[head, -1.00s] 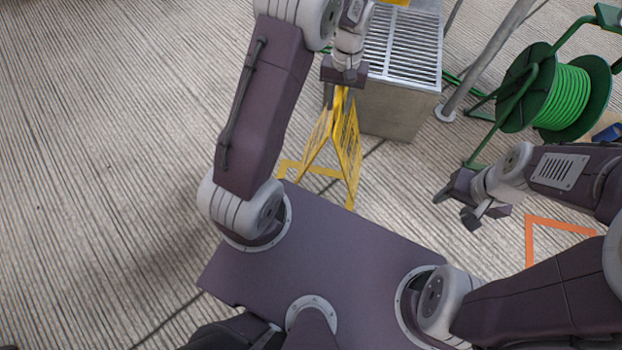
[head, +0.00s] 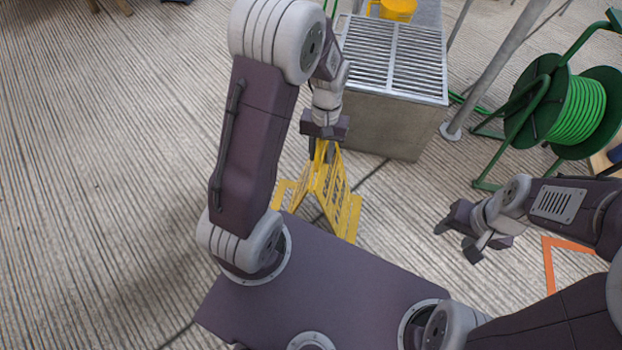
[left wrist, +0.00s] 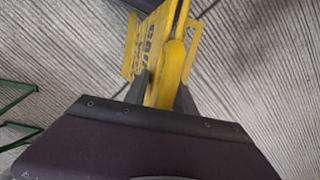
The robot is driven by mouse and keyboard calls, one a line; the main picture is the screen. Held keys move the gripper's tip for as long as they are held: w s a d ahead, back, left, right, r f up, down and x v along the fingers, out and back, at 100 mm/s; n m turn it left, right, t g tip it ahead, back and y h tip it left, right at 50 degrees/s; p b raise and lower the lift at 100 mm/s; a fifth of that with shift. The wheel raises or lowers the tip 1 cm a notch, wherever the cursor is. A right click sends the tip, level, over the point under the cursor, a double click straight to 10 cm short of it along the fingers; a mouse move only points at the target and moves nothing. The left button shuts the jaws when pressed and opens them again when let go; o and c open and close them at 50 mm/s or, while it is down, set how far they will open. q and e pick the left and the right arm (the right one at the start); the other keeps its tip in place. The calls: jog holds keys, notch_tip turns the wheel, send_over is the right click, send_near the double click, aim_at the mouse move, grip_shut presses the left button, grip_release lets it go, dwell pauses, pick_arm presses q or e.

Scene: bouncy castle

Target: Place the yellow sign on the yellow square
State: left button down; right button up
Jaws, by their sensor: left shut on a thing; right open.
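The yellow sign (head: 338,197) is a folding A-shaped floor sign with dark lettering, upright with its legs spread. My left gripper (head: 325,150) is shut on its top edge; the left wrist view also shows the sign (left wrist: 163,60) between the fingers (left wrist: 162,92). Part of the yellow square (head: 279,190), an outline on the floor, shows left of the sign, which hides much of the rest. The sign is over or beside the outline; I cannot tell whether its feet touch the floor. My right gripper (head: 458,240) is open and empty, off to the right.
A metal box with a slatted top (head: 392,95) stands just behind the sign. A green cable reel (head: 572,110) and a grey pole (head: 495,65) are at the right. An orange floor outline (head: 548,265) lies near my right arm. The floor at left is clear.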

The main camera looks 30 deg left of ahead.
aim_at(311, 170)
pick_arm(q)
jog(key=s+f, duration=0.1)
jog(key=s+f+b, duration=0.1)
jog(key=s, duration=0.1)
jog(key=shift+a+f, duration=0.1)
jog(key=shift+a, duration=0.3)
jog(key=shift+s+a+f, duration=0.15)
jog(key=shift+s, duration=0.3)
notch_tip(311, 170, down, 4)
jog(key=b, duration=0.3)
jog(key=shift+f+b, duration=0.15)
jog(key=shift+b, duration=0.15)
jog(key=shift+r, duration=0.2)
jog(key=c, duration=1)
grip_release()
jog(key=shift+f, duration=0.1)
